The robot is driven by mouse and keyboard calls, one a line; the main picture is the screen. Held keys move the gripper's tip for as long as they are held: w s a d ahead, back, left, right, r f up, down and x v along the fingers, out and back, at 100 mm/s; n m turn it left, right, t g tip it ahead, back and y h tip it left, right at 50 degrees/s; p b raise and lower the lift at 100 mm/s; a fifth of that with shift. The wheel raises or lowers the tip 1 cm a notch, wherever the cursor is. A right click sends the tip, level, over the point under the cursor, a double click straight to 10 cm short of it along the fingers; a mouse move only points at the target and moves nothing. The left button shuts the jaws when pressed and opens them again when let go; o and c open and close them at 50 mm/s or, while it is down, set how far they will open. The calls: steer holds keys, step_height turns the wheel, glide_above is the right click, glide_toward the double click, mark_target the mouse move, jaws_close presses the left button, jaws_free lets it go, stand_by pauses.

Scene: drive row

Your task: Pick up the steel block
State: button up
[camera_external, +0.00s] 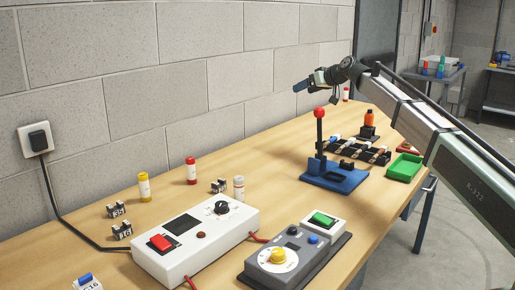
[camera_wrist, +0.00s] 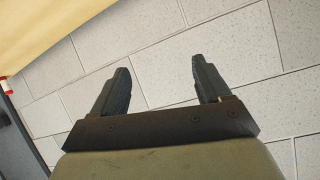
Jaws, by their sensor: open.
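My gripper (camera_external: 303,86) is raised well above the far part of the bench, near the wall and pointing left. In the wrist view its two fingers (camera_wrist: 160,70) are apart with nothing between them, facing the block wall. I cannot make out for certain which item is the steel block. Small dark-and-pale blocks with markings lie on the bench: one at left (camera_external: 117,210), one in front of it (camera_external: 122,231), and one behind the white box (camera_external: 218,186). My gripper is far from all of these and touches nothing.
A white control box (camera_external: 170,262) and a dark dial unit (camera_external: 272,262) fill the near bench. A blue lever press (camera_external: 335,178) with a red knob stands mid-bench, beside a black rack (camera_external: 372,153) and green tray (camera_external: 404,167). Yellow (camera_external: 144,187) and red (camera_external: 191,171) cylinders stand near the wall.

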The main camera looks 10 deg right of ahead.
steer(key=s+a+f+n+g, duration=0.2)
steer(key=s+a, duration=0.6)
steer(key=a, duration=0.4)
steer(key=n+g+h, duration=0.3)
steer(key=g+h, duration=0.2)
glide_above(220, 185)
steer(key=d, duration=0.2)
steer(key=f, duration=1.3)
steer(key=shift+w+a+f, duration=0.1)
steer(key=shift+w+a, duration=0.05)
steer(key=shift+w, duration=0.2)
steer(key=shift+s+x, duration=0.15)
steer(key=shift+x, duration=1.15)
steer(key=shift+s+x, duration=0.15)
steer(key=shift+x, duration=1.15)
steer(key=shift+a, duration=0.1)
steer(key=c, duration=1.3)
